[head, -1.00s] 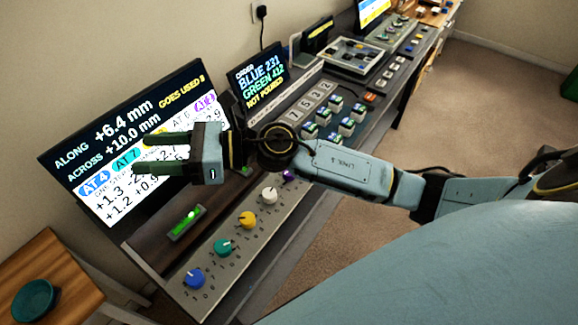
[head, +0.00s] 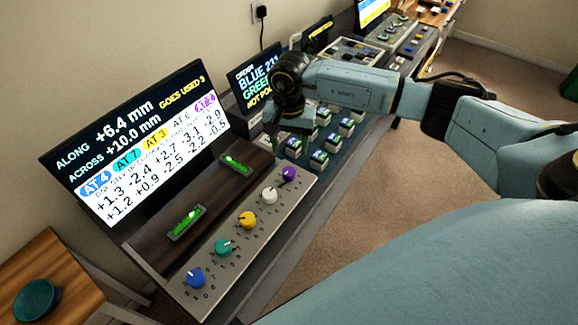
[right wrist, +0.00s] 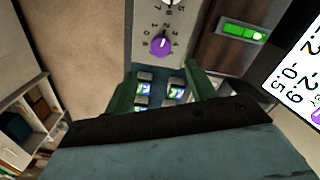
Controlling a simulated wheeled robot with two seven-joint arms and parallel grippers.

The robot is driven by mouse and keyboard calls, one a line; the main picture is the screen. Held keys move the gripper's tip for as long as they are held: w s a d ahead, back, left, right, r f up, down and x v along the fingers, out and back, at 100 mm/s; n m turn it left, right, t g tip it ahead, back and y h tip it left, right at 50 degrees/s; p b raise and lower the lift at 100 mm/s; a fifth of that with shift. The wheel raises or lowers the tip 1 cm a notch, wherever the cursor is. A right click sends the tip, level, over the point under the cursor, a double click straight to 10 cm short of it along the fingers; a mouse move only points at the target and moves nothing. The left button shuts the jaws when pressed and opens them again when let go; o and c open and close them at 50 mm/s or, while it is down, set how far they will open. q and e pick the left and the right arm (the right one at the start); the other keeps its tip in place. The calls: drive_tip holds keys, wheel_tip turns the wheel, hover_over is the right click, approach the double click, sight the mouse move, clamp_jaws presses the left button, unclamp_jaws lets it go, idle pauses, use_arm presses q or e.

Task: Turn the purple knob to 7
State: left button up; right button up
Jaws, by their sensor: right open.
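The purple knob (head: 289,174) is at the far right end of a row of knobs on the pale panel in the head view. In the right wrist view the purple knob (right wrist: 159,44) shows upright, ringed by printed numbers, with its pointer near the low numbers; the exact setting is hard to read. The purple tag on the screen (head: 130,140) seems to read AT 2. My right gripper (head: 290,124) hangs beyond the knob, over the button panel, apart from the knob. Its green fingers (right wrist: 160,92) are spread with nothing between them. My left gripper is out of view.
White (head: 269,195), yellow (head: 248,220), teal (head: 223,247) and blue (head: 195,278) knobs line the same panel. Two green levels (head: 236,163) sit behind them. Several lit buttons (head: 320,158) lie under the right gripper. The space above the knobs is clear.

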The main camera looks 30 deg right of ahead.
sight(289, 171)
wheel_tip(289, 171, down, 10)
drive_tip(key=shift+r, duration=0.15)
drive_tip(key=shift+c, duration=0.4)
drive_tip(key=c, duration=0.9)
drive_tip(key=shift+m, duration=0.3)
